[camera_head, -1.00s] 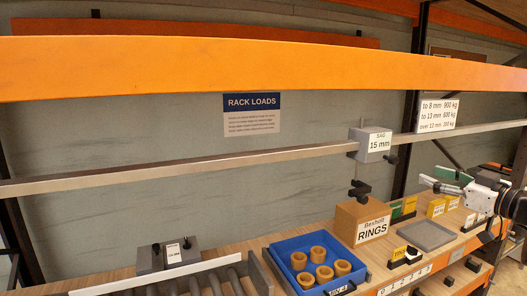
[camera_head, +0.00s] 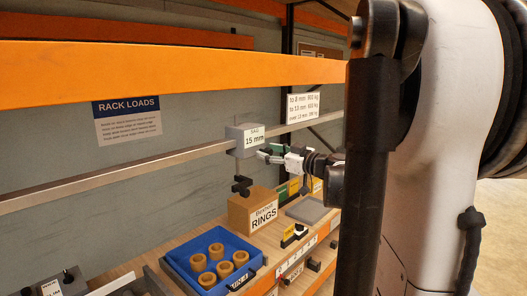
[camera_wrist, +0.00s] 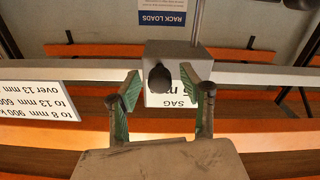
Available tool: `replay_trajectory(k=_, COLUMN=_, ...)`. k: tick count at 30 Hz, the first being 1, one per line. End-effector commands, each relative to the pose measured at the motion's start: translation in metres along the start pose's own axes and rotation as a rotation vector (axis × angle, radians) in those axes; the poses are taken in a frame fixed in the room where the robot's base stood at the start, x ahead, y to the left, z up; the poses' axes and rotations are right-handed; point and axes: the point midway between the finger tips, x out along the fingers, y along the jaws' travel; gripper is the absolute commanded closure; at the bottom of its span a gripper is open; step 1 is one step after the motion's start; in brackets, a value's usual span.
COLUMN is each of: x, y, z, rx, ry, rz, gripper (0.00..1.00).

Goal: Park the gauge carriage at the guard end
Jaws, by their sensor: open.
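The gauge carriage (camera_head: 245,139) is a grey block labelled "SAG 15 mm" on the long metal rail (camera_head: 120,180) under the orange beam. It also shows in the wrist view (camera_wrist: 178,53), upside down, with a dark round knob (camera_wrist: 160,78) facing me. My gripper (camera_head: 267,156) is at the carriage's lower right side in the head view. In the wrist view, the green-padded fingers of my gripper (camera_wrist: 162,88) are open, one on each side of the knob. Whether either finger touches the knob or block I cannot tell.
The orange beam (camera_head: 170,75) runs above the rail. My arm hides the rail's right part in the head view.

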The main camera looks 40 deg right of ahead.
Motion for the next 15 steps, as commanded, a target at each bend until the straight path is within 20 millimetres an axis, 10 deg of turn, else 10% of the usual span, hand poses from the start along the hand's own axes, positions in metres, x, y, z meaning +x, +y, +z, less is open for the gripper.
replay_trajectory(k=10, x=0.0047, y=-0.0001, z=0.0003, rx=0.0, ry=0.0, rz=0.0, gripper=0.59)
replay_trajectory(k=15, x=0.0045, y=-0.0001, z=0.0003, rx=0.0, ry=0.0, rz=0.0, gripper=0.79)
